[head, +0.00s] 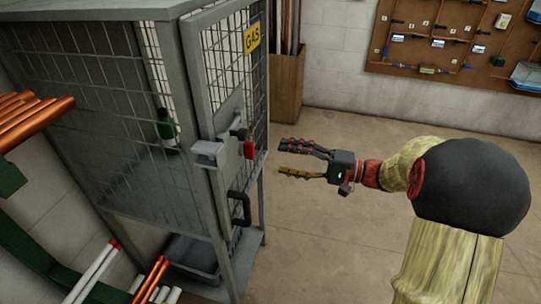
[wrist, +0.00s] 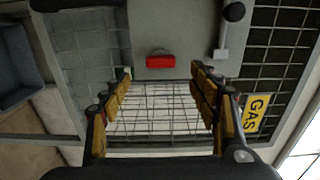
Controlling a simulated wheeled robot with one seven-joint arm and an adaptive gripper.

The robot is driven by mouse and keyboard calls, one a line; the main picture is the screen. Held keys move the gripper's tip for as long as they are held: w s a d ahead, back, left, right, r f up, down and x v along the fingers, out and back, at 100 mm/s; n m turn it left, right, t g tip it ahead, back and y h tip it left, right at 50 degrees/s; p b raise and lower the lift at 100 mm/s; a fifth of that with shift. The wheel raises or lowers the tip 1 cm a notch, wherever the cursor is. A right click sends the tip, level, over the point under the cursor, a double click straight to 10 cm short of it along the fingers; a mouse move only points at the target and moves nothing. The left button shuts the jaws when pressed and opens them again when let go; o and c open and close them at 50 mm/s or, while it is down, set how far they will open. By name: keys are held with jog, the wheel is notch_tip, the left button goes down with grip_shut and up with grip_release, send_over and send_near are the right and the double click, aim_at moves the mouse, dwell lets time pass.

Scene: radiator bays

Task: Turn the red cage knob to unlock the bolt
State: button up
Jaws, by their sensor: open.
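The red cage knob (head: 249,149) is a small red block on the grey lock plate of the gas cage door. In the wrist view the red knob (wrist: 160,61) lies straight ahead, a little beyond the fingertips and between their lines. My gripper (head: 282,157) is open and empty, to the right of the knob in the head view, with a gap between them. Its fingers (wrist: 160,76) frame the knob in the wrist view without touching it. A grey bolt housing (head: 209,152) sits left of the knob. A rod with a black ball end (wrist: 234,12) shows near the knob.
The mesh cage (head: 90,95) fills the left, with a yellow GAS sign (head: 252,38) and a black door handle (head: 240,207) below the knob. The floor (head: 320,240) right of the cage is clear.

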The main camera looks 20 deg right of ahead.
jog(key=shift+v, duration=1.2)
